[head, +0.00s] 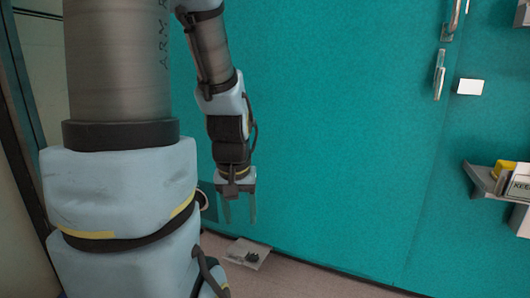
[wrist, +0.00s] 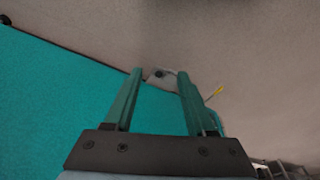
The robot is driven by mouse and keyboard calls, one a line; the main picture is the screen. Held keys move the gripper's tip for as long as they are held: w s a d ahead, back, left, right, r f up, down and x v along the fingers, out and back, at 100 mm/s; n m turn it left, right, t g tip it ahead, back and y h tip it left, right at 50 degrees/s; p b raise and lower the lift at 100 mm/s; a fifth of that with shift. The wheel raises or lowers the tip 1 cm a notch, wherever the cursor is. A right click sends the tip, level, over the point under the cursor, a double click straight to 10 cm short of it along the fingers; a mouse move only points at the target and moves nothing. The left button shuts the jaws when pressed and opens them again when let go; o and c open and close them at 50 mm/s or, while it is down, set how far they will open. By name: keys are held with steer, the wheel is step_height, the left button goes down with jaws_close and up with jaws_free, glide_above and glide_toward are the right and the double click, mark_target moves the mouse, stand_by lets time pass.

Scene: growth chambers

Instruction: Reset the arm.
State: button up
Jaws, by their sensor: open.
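My gripper (head: 239,206) hangs down from my arm in the head view, in front of a teal wall or door panel (head: 340,130). Its two fingers point at the floor and stand apart with nothing between them. In the wrist view the gripper (wrist: 158,85) also shows two parted, empty fingers. My upper arm fills the left of the head view and hides what is behind it.
A small light plate with a dark item (head: 248,254) lies on the floor below the gripper. A shelf (head: 484,178) with a yellow item sticks out at the right. Door handles (head: 440,75) are at upper right. The floor (head: 310,280) looks otherwise clear.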

step_height(320, 180, up, 38)
steer(key=s+a+p, duration=0.1)
steer(key=p, duration=3.6)
steer(key=shift+m+g+p, duration=0.3)
steer(key=shift+p, duration=0.05)
steer(key=shift+s, duration=0.1)
steer(key=shift+c, duration=0.2)
